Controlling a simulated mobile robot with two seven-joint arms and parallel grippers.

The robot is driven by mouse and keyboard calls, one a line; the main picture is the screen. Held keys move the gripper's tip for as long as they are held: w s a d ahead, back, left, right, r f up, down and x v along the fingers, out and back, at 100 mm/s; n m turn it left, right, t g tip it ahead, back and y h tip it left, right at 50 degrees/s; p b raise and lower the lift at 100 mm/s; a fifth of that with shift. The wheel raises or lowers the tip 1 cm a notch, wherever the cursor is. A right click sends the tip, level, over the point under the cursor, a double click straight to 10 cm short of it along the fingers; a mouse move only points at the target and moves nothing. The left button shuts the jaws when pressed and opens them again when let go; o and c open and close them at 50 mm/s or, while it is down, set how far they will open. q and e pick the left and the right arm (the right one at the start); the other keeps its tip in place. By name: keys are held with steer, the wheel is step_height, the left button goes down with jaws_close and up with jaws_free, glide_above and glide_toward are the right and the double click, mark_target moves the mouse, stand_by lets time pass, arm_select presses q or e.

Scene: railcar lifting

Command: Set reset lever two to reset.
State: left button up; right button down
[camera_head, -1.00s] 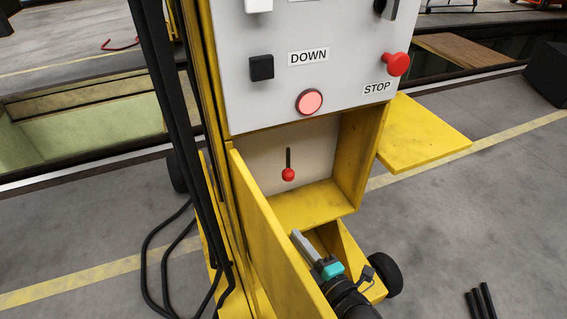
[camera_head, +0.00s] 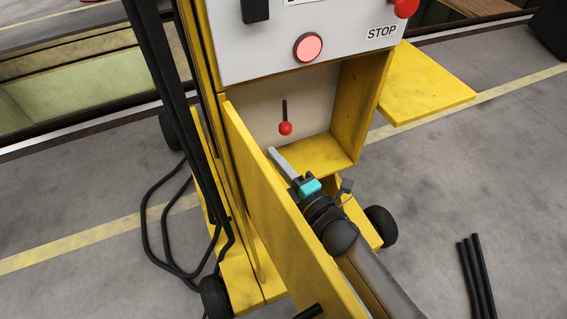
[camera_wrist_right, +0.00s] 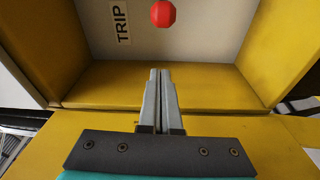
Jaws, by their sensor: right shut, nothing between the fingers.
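The reset lever (camera_head: 285,127) has a red ball knob on a thin dark stem. It sits on the pale back wall of the open yellow compartment, with the knob hanging below the stem. The knob (camera_wrist_right: 163,13) also shows at the top of the right wrist view, beside a label reading TRIP. My right gripper (camera_head: 271,151) is shut and empty, in front of the compartment opening, below and apart from the knob. Its closed fingers (camera_wrist_right: 159,75) point toward the compartment in the wrist view. My left gripper is not in view.
A grey panel above carries a lit red lamp (camera_head: 308,47) and a red STOP button (camera_head: 404,7). An open yellow door (camera_head: 265,190) stands left of my right arm. A yellow shelf (camera_head: 425,85) juts out right. Black cables (camera_head: 160,245) loop at left.

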mark_target(284, 115)
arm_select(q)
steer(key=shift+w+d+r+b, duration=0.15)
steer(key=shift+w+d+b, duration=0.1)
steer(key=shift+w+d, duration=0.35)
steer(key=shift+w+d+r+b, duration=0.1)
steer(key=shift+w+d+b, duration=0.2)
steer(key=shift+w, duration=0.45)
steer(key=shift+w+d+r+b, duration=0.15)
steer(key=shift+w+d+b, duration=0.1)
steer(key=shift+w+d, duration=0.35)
arm_select(e)
steer(key=w, duration=0.6)
steer(key=shift+d, duration=0.25)
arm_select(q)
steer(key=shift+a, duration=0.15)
arm_select(e)
steer(key=shift+w+d, duration=0.1)
steer(key=shift+d, duration=0.05)
